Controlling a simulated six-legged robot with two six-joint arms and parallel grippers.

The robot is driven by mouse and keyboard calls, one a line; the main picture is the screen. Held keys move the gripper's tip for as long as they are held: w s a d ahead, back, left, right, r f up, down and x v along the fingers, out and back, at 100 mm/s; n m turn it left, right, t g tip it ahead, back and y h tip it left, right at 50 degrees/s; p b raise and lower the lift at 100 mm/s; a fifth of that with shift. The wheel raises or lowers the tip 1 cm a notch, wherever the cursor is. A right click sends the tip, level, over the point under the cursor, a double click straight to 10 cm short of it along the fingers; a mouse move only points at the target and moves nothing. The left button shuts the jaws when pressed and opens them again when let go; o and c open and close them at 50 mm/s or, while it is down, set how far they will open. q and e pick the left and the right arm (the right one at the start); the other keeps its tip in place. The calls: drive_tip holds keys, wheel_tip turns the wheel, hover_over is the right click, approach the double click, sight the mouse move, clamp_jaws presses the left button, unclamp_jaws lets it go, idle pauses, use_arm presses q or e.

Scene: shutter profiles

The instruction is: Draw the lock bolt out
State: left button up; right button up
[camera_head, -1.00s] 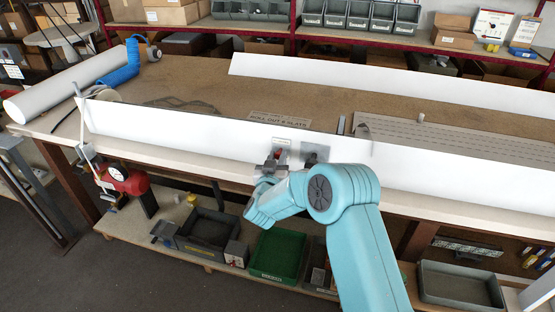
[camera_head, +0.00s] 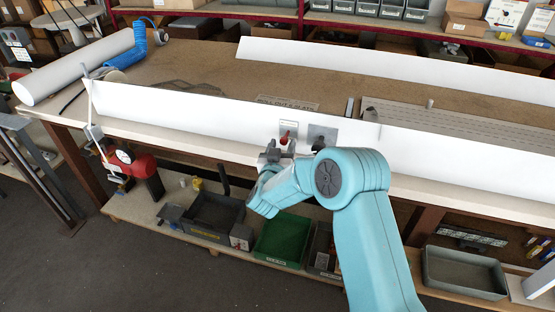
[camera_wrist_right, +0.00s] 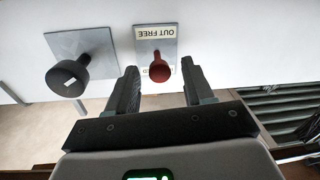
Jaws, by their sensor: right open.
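A small red knob (camera_head: 286,138) stands out from a labelled plate on the front of the long white profile. It also shows in the right wrist view (camera_wrist_right: 158,68), where the plate's label (camera_wrist_right: 157,32) reads "OUT FREE" upside down. I take it to be the lock bolt. My right gripper (camera_head: 275,151) is just below and left of it in the head view. In the wrist view the open fingers (camera_wrist_right: 160,82) lie either side of the red knob, with gaps on both sides. Whether the knob is in depth between the fingertips, I cannot tell. My left gripper is not in view.
A black knob (camera_wrist_right: 68,78) on a square grey plate sits close beside the red one; it also shows in the head view (camera_head: 319,143). The profile (camera_head: 190,113) stands along the bench's front edge. A green tray (camera_head: 283,240) is on the lower shelf.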

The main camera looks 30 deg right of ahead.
drive_tip(key=b+v, duration=0.2)
drive_tip(key=v, duration=1.4)
drive_tip(key=shift+r+b, duration=0.2)
drive_tip(key=shift+b, duration=0.1)
drive_tip(key=s+a+f+n+g+y, duration=0.1)
drive_tip(key=s+f+n+g+y, duration=0.2)
drive_tip(key=f, duration=0.8)
drive_tip(key=s+a+f+n+y, duration=0.1)
drive_tip(key=s+f+y, duration=0.3)
drive_tip(key=f, duration=0.7)
drive_tip(key=s+a+f+g+y, duration=0.4)
drive_tip(key=s+a+y, duration=0.1)
drive_tip(key=s, duration=0.3)
drive_tip(key=s+a+f+n+g+y, duration=0.1)
drive_tip(key=s+a+f+g+y, duration=0.3)
drive_tip(key=s+a, duration=0.4)
drive_tip(key=shift+s+g+y, duration=0.4)
drive_tip(key=shift+s+g, duration=0.3)
drive_tip(key=shift+s, duration=0.05)
